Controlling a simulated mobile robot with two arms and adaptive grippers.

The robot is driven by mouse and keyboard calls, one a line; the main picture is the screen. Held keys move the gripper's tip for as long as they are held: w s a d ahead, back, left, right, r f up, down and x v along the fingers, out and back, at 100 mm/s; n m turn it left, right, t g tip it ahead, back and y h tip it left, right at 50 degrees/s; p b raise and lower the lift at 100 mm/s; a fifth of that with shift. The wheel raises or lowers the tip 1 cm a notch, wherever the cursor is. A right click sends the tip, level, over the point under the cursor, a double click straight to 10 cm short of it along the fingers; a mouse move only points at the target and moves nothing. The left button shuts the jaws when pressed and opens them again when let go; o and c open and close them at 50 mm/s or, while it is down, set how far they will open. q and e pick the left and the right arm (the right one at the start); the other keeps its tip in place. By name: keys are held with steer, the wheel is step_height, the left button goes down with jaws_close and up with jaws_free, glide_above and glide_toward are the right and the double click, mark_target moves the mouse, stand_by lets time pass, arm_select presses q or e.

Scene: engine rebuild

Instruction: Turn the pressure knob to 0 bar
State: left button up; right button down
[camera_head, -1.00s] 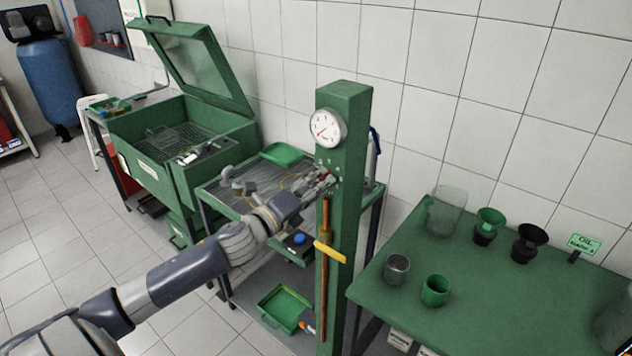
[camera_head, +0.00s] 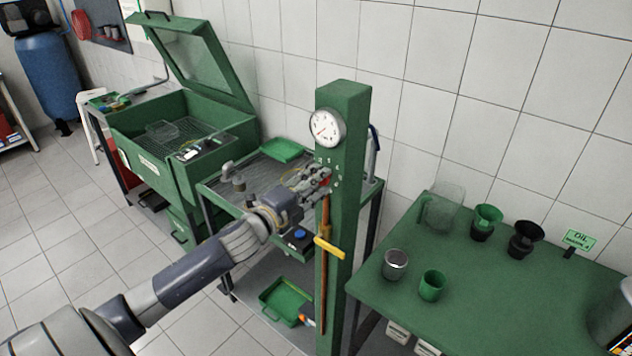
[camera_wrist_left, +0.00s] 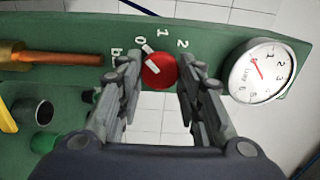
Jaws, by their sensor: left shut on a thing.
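The red pressure knob (camera_wrist_left: 159,70) sits on the green post (camera_head: 341,110), with a white pointer bar on it. In the left wrist view the bar's outer end lies close to the 0 mark; the 1 and 2 marks lie farther round. My left gripper (camera_head: 322,180) is at the post's face, and its fingers (camera_wrist_left: 160,82) are shut on the knob, one on each side. A round white pressure gauge (camera_head: 326,127) is mounted higher on the post; it also shows at the right of the left wrist view (camera_wrist_left: 260,70). My right gripper is not in view.
A copper-coloured rod with a yellow handle (camera_head: 329,248) runs down the post below the knob. A green table (camera_head: 470,280) with cups and funnels stands at right. A parts washer (camera_head: 160,135) with raised lid and a grey-topped cart (camera_head: 262,168) stand at left.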

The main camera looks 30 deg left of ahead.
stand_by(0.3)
arm_select(q)
steer(key=o, duration=1.1)
steer(key=shift+c, duration=0.2)
steer(key=s+a, duration=0.1)
steer(key=s, duration=1.1)
